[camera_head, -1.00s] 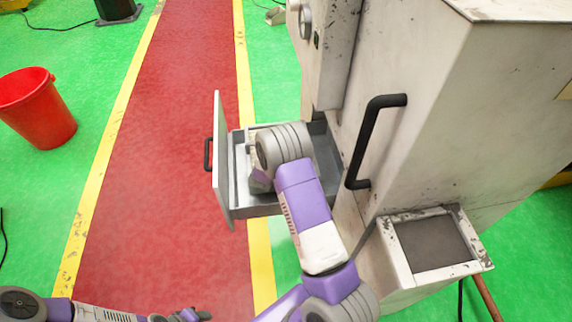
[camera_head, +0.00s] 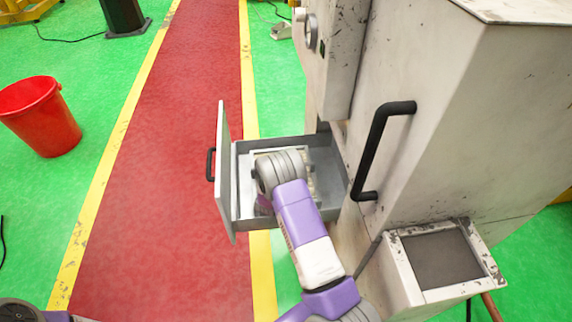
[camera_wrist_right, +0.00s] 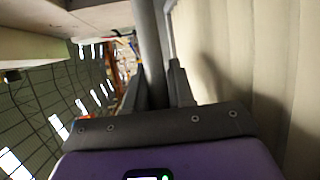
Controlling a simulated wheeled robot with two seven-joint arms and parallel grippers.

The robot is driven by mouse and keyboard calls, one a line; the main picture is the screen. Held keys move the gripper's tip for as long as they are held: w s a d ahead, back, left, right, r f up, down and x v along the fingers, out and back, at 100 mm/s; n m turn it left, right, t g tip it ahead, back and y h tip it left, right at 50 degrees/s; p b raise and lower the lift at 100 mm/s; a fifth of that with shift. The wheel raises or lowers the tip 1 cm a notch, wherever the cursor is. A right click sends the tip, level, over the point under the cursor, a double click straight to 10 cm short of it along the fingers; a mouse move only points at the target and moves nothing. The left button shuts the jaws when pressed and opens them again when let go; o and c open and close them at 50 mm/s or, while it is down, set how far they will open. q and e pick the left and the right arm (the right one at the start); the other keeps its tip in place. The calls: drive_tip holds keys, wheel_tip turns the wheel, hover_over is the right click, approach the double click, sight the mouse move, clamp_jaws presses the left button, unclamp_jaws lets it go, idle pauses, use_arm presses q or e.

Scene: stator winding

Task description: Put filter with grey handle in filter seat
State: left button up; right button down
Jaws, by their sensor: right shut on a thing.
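My right arm reaches down into the open grey drawer (camera_head: 331,170) on the machine's side; in the head view its wrist hides the gripper. A pale, light-edged thing, apparently the filter (camera_head: 311,182), shows partly around the wrist inside the drawer. In the right wrist view my right gripper (camera_wrist_right: 157,88) is shut on a dark grey bar, apparently the filter's grey handle (camera_wrist_right: 149,45). A pale ribbed surface (camera_wrist_right: 250,65) fills the right side of that view; I cannot tell whether it is the filter. My left gripper is out of view.
The drawer's front panel (camera_head: 224,170) stands on the left. The machine body (camera_head: 470,110) with a black handle (camera_head: 374,150) rises on the right. A small framed panel (camera_head: 440,260) juts out below. A red bucket (camera_head: 42,118) stands far left; the red walkway is clear.

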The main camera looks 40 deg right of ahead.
drive_tip(key=c, duration=1)
unclamp_jaws()
drive_tip(key=shift+o, duration=0.2)
drive_tip(key=shift+r, duration=0.1)
drive_tip(key=p+v, duration=0.2)
drive_tip(key=v, duration=1)
drive_tip(key=shift+p, duration=0.3)
